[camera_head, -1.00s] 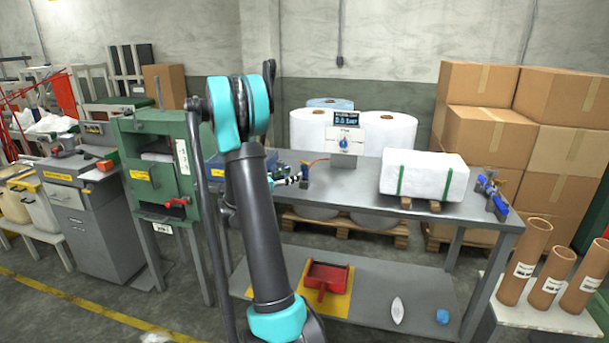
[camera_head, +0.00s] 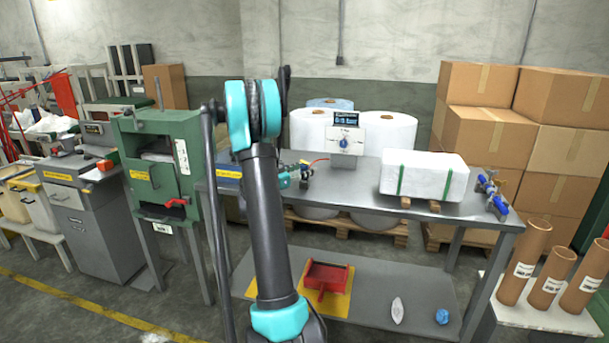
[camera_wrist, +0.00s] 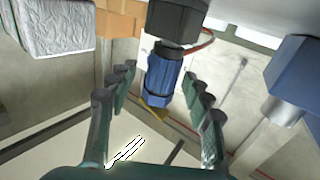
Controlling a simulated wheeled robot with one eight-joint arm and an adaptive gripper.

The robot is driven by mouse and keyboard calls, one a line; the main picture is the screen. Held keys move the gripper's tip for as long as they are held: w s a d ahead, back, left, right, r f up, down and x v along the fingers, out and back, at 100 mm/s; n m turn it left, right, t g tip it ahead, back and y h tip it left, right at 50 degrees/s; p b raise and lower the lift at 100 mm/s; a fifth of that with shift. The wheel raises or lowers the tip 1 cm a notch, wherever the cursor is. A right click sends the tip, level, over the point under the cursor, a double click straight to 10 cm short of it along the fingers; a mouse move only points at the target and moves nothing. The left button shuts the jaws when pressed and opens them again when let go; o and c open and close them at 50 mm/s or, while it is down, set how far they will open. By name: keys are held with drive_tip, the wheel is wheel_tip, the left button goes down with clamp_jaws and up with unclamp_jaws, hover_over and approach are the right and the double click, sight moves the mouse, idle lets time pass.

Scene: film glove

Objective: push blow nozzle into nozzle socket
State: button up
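A blue ribbed part (camera_wrist: 161,78), which looks like the blow nozzle, shows in the wrist view with a yellow piece at its lower end. It meets a dark block (camera_wrist: 178,18), perhaps the nozzle socket; how deep it sits I cannot tell. My gripper (camera_wrist: 160,76) is open, with one finger on each side of the blue part. A gap shows on the left; the right fingertip is close to it, and contact is unclear. In the head view my gripper is at the bench's left end, mostly hidden behind my arm, beside a small dark block (camera_head: 306,172).
On the grey bench (camera_head: 365,200) stand a dial panel (camera_head: 345,141) and a white strapped bundle (camera_head: 424,175). A green press (camera_head: 158,170) is at the left. A blue body with a metal cylinder (camera_wrist: 286,108) is at the wrist view's right. A red hose (camera_wrist: 200,42) runs behind the block.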

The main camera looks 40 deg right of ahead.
clamp_jaws()
drive_tip(key=shift+r, duration=0.15)
